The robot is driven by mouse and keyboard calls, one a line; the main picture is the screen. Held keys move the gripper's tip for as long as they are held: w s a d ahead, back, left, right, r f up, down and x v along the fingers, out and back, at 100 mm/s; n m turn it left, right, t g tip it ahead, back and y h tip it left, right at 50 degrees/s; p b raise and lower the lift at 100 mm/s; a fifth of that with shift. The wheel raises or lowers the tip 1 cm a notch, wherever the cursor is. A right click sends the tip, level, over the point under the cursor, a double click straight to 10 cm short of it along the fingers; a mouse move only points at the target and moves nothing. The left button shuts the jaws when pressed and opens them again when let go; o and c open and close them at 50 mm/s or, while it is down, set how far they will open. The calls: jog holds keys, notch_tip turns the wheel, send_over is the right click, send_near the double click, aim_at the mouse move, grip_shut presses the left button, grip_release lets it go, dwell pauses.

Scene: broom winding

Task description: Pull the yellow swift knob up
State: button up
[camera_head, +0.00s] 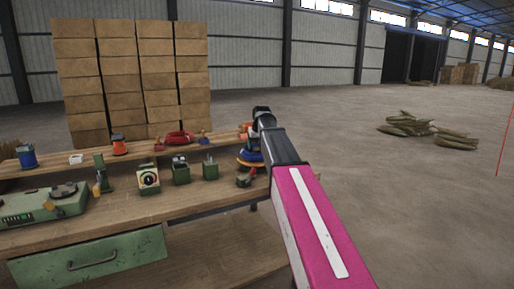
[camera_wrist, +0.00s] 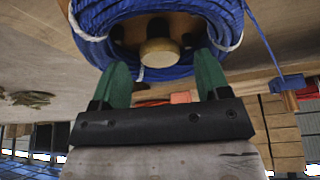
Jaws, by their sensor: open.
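The knob (camera_wrist: 158,52) is a round, pale yellow-tan cap at the centre of a coil of blue cord (camera_wrist: 95,22) in the wrist view. My gripper (camera_wrist: 162,62) has its two green fingers apart, one on each side of the knob, with nothing held. Gaps show between the fingers and the knob; I cannot tell the exact depth. In the head view the blue coil (camera_head: 250,157) sits at the bench's right end, partly behind my arm. The knob cannot be made out there, and my fingertips are hidden.
The wooden workbench (camera_head: 190,203) carries a green machine (camera_head: 42,205), a dial box (camera_head: 148,180), small green blocks and a rear shelf with spools, including a blue one (camera_head: 27,156). Stacked boxes (camera_head: 135,75) stand behind. Open floor (camera_head: 400,190) lies to the right.

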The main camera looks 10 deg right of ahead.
jog(key=shift+w+f, duration=0.25)
jog(key=shift+f, duration=0.4)
grip_shut()
jog(key=shift+r, duration=1.25)
grip_release()
jog(key=v, duration=1)
jog(key=shift+s+r, duration=0.2)
jog(key=shift+r, duration=0.15)
